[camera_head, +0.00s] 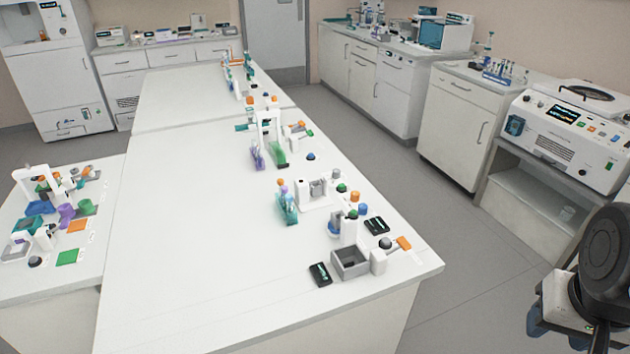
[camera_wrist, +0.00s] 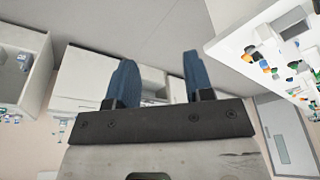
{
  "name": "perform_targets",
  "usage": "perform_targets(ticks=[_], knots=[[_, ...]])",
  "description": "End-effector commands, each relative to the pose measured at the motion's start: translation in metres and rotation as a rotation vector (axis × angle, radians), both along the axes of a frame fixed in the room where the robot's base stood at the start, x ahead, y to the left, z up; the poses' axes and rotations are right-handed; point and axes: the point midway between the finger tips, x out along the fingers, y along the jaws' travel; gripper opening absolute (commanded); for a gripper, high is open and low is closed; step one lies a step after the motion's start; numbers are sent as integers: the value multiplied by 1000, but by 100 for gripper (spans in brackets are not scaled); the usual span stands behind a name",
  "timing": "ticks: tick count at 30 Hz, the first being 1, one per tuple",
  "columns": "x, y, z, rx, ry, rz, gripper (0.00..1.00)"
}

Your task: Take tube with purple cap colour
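A teal rack (camera_head: 287,210) stands near the middle of the long white bench in the head view. A purple rack (camera_head: 257,158) and a green rack (camera_head: 278,157) stand farther back; cap colours there cannot be told. My gripper (camera_wrist: 157,78) shows two blue fingers spread apart with nothing between them in the wrist view. In the head view my arm hangs at the lower right, beyond the bench's right edge, well away from the racks.
A grey open box (camera_head: 350,262), dark devices (camera_head: 320,274) and a white stand (camera_head: 314,196) sit along the bench's right side. The bench's left part is clear. A side table (camera_head: 75,280) at left holds coloured parts. A large machine (camera_head: 560,140) stands behind my arm.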

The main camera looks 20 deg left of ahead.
Motion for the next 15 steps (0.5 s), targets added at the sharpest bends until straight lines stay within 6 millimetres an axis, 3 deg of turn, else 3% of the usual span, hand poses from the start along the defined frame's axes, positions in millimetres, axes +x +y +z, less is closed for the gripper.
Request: perform_targets(ticks=[10, 15], knots=[[1, 1, 0, -1, 1, 3, 51], [12, 6, 5, -3, 5, 30, 51]])
